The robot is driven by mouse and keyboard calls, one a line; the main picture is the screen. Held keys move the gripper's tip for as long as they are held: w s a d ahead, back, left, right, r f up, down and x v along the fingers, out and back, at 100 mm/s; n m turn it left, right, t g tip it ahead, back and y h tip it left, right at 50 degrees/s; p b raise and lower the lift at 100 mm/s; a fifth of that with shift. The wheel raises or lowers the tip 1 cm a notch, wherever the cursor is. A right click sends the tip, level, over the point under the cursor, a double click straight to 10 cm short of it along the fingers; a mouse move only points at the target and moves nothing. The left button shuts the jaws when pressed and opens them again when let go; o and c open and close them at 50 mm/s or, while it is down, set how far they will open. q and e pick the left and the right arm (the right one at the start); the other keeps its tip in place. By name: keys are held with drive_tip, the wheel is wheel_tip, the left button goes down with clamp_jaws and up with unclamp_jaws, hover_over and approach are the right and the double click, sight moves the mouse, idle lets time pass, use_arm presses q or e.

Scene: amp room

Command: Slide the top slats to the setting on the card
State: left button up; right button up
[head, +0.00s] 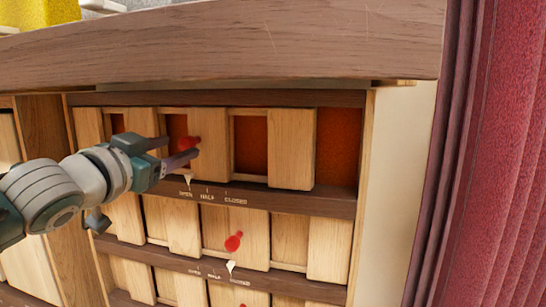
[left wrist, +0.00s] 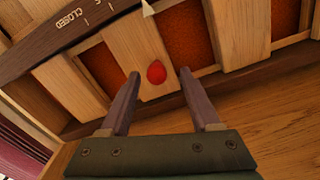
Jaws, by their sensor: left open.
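The top slats (head: 292,150) are light wooden boards in the cabinet's upper row, with orange-red openings showing between them. A red knob (head: 190,143) sticks out from one slat. The white pointer (head: 187,180) below stands at OPEN on the OPEN, HALF, CLOSED scale. My left gripper (head: 181,148) is open at the knob. In the left wrist view the knob (left wrist: 156,72) lies between the two spread fingertips, with gaps on both sides. I cannot tell how deep the fingers reach. No card shows. My right gripper is not in view.
A thick wooden ledge (head: 230,45) overhangs the slats. A second slat row below has its own red knob (head: 234,242) and a pointer (head: 231,267) near CLOSED. A red curtain (head: 500,160) hangs at the right. A yellow object (head: 38,14) sits above the ledge.

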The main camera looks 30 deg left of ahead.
use_arm(q)
drive_tip(key=b+v, duration=0.2)
drive_tip(key=v, duration=0.4)
drive_tip(key=shift+a, duration=0.1)
